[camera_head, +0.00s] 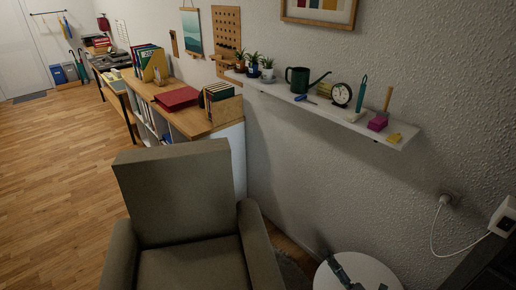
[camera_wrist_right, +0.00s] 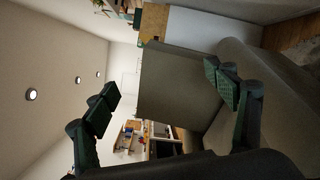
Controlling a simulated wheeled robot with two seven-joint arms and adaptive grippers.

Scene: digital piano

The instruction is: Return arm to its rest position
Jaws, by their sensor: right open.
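My right gripper (camera_head: 360,279) shows at the bottom edge of the head view, in front of a white round table top. Only its dark fingertips are in the picture there. In the right wrist view my right gripper (camera_wrist_right: 162,90) has its two dark green fingers wide apart with nothing between them. The grey armchair (camera_wrist_right: 180,85) fills the space beyond the fingers in that view. My left gripper is in neither view.
The grey armchair (camera_head: 178,195) stands front centre. The round white table (camera_head: 378,268) is to its right. A white wall shelf (camera_head: 346,122) holds plants, a watering can and a clock. A low wooden cabinet (camera_head: 195,124) stands behind the chair. Wood floor (camera_head: 50,150) at left is clear.

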